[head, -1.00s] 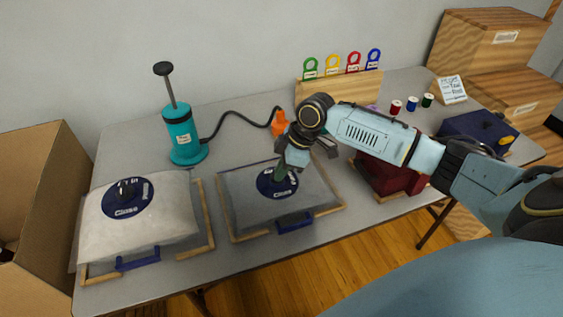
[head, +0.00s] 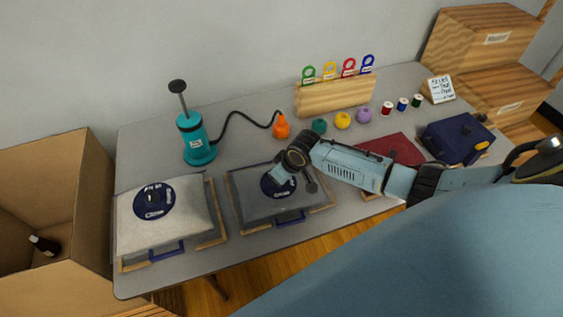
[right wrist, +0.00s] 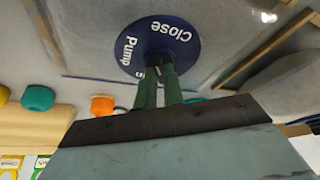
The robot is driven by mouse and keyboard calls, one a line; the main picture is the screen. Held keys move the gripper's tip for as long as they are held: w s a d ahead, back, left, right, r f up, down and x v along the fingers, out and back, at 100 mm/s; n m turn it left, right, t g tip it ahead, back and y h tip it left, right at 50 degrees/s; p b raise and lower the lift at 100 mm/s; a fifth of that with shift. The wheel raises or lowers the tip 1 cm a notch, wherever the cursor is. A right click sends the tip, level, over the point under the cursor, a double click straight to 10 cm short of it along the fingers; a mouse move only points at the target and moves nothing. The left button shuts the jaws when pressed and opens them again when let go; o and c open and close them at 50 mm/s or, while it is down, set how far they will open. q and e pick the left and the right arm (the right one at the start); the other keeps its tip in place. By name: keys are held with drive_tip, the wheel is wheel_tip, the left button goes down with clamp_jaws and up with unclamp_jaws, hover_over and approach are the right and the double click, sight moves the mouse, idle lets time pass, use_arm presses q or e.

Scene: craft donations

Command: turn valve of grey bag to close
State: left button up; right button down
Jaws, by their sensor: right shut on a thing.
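The grey bag (head: 245,205) lies on the table in a wooden frame with a blue handle at its front. Its round dark-blue valve disc (head: 268,187) is partly covered by my right gripper (head: 284,180) in the head view. In the right wrist view the disc (right wrist: 180,38) shows the words "Close" and "Pump". My right gripper's green fingers (right wrist: 158,72) are shut on the small dark valve knob (right wrist: 157,61) at the disc's middle. The fingers hide much of the knob, and I cannot tell which word it points to. My left gripper is not in view.
A white bag (head: 130,222) with a similar disc lies to the left. The teal pump (head: 197,142) stands behind, its hose ending at an orange nozzle (head: 281,127). Yarn balls, a dark-red item (head: 395,148) and a navy case (head: 455,138) are to the right. A cardboard box (head: 85,180) stands left.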

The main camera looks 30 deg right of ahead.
drive_tip(key=m+p, duration=0.1)
drive_tip(key=m+h+p, duration=0.1)
drive_tip(key=p, duration=0.1)
drive_tip(key=shift+a+r+m, duration=0.2)
drive_tip(key=shift+a+m, duration=0.05)
drive_tip(key=shift+m, duration=0.05)
drive_tip(key=shift+f+m+h+p, duration=0.15)
drive_tip(key=shift+m+h+p, duration=0.35)
drive_tip(key=shift+m+p, duration=0.65)
drive_tip(key=shift+m, duration=0.55)
drive_tip(key=c, duration=1.5)
unclamp_jaws()
drive_tip(key=shift+s+a+r+p, duration=0.1)
drive_tip(key=shift+r+p, duration=0.2)
drive_tip(key=shift+r, duration=0.05)
drive_tip(key=p+v, duration=0.2)
drive_tip(key=v, duration=1)
drive_tip(key=shift+s+r+p, duration=0.2)
drive_tip(key=shift+p, duration=0.1)
drive_tip(key=shift+a, duration=0.15)
